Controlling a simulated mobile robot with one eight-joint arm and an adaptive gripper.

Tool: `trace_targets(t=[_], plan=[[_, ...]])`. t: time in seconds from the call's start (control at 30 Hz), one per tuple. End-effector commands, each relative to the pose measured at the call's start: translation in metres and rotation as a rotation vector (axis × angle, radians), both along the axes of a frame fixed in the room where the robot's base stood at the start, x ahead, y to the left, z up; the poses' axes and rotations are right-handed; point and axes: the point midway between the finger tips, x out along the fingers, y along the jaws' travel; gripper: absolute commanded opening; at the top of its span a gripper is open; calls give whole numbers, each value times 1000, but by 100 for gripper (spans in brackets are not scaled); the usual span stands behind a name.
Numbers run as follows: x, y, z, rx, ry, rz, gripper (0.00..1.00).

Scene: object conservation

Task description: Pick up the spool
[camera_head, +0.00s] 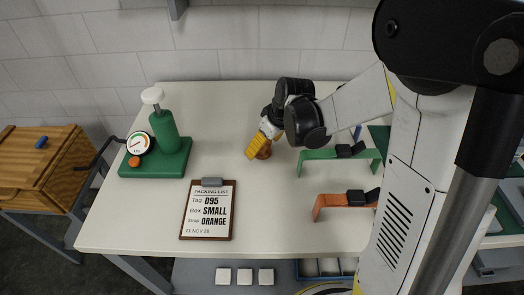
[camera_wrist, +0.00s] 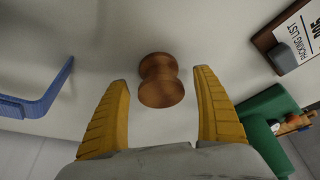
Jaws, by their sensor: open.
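The spool (camera_wrist: 161,82) is small, brown and wooden, with a narrow waist. It stands on the white table (camera_head: 225,110). In the wrist view it is between and just beyond the tips of the yellow fingers of my gripper (camera_wrist: 163,75), with a clear gap on both sides. In the head view the spool (camera_head: 265,153) is partly hidden behind my gripper (camera_head: 256,150), which reaches down to it from the right. My gripper is open and holds nothing.
A green pump with a gauge (camera_head: 165,130) stands at the left. A packing list clipboard (camera_head: 208,210) lies in front. A green bracket (camera_head: 325,155) and an orange bracket (camera_head: 335,201) stand to the right. A blue bracket (camera_wrist: 45,98) shows in the wrist view. The table's left middle is clear.

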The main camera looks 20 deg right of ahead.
Motion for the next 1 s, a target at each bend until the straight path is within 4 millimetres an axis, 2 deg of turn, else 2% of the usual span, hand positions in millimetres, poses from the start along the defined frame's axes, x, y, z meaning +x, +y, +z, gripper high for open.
trace_targets(t=[0.03, 0.23, 0.43, 0.5, 0.6, 1.0], plan=[[1, 1, -5, 0, 0, 0, 78], [2, 1, -4, 0, 0, 0, 78], [2, 1, -4, 0, 0, 0, 18], [2, 1, -4, 0, 0, 0, 9], [2, 1, -4, 0, 0, -1, 6], [2, 1, 0, 0, 0, -1, 5]])
